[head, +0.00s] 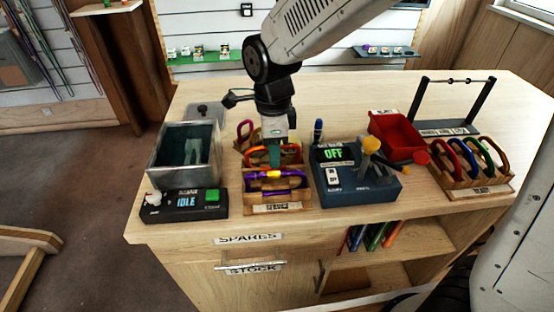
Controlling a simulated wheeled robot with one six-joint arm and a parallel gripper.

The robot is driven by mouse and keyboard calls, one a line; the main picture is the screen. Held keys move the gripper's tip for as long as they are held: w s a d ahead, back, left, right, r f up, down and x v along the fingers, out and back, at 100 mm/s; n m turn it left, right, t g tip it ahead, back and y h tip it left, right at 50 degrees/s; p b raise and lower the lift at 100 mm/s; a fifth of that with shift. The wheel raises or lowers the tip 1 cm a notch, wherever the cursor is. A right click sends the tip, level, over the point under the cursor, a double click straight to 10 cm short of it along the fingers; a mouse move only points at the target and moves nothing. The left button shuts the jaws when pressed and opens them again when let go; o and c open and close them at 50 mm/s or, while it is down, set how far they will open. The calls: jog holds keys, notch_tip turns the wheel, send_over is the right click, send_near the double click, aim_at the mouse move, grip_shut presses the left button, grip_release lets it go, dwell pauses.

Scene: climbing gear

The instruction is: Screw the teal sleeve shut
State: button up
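My gripper (275,143) points straight down over the wooden rack (277,208) in the middle of the bench. A small teal piece (275,157) shows just under it, among the carabiners. I cannot tell whether this is the teal sleeve or part of the gripper's fingers. A purple carabiner with a yellow sleeve (273,174) lies at the rack's front. An orange-red carabiner (257,157) is behind it, close to the gripper, and a magenta one (243,131) is at the back left. The fingertips are too small and covered to show whether they are apart or closed on something.
Left of the rack stand a metal-walled tank (154,163) and a black box reading IDLE (185,204). Right of it are a blue box reading OFF (360,190), a red bin (397,139), a black bar stand (415,103) and another carabiner rack (473,184). Bare bench lies along the front.

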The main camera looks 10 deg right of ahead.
jog(key=shift+w, duration=0.75)
jog(key=shift+r, duration=1.45)
jog(key=shift+s, duration=0.1)
jog(key=shift+s, duration=0.7)
jog(key=shift+a+f, duration=0.1)
jog(key=shift+f, duration=1.35)
